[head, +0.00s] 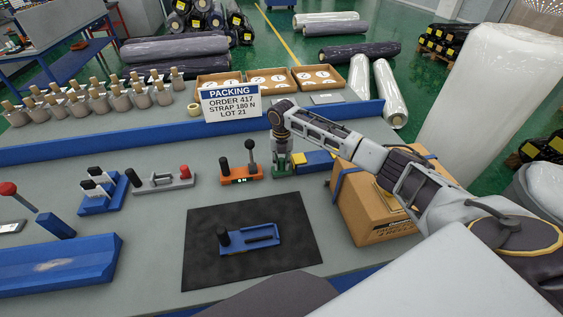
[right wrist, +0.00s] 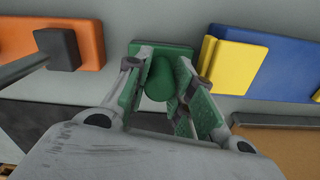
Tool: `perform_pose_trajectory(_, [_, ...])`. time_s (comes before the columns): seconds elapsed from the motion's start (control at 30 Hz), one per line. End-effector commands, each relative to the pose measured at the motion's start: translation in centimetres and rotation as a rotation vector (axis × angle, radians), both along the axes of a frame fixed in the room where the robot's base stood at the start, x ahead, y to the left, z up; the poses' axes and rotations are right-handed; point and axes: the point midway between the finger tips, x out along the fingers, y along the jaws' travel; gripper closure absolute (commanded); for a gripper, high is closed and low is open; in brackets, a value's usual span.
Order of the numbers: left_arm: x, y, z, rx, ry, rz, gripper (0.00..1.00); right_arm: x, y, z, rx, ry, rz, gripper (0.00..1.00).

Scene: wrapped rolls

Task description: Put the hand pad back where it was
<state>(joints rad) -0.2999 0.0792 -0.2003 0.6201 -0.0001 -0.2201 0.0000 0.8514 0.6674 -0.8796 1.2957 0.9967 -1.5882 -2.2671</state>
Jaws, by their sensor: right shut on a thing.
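My right gripper (head: 283,157) reaches to the middle of the bench and is shut on a green block with a rounded post. In the right wrist view its fingers (right wrist: 169,75) stand on both sides of the post of this green block (right wrist: 160,80). The block is close to the grey bench top; I cannot tell whether it touches. It may be the hand pad, but no label shows. A black mat (head: 205,268) lies in front, bearing a blue block with a black knob (head: 250,239). My left gripper is not in view.
A blue and yellow block (head: 316,161) lies just right. A strapped carton (head: 375,215) stands under my right forearm. A packing sign (head: 231,103) stands behind. Bare bench shows around the mat.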

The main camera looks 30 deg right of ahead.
Motion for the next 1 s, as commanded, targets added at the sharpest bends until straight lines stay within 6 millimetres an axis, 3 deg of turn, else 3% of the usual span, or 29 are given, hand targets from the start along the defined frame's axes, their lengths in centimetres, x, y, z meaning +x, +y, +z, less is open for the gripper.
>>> perform_pose_trajectory(0.27, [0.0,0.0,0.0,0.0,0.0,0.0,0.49,0.0,0.0,-0.2,0.0,0.0,0.0,1.0])
perform_pose_trajectory(0.3, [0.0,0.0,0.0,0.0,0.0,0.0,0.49,0.0,0.0,-0.2,0.0,0.0,0.0,0.71])
perform_pose_trajectory(0.43, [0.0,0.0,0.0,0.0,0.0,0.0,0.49,0.0,0.0,-0.2,0.0,0.0,0.0,0.54])
perform_pose_trajectory(1.0, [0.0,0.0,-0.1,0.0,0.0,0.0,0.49,0.0,0.0,0.9,0.0,-0.001,0.0,0.54])
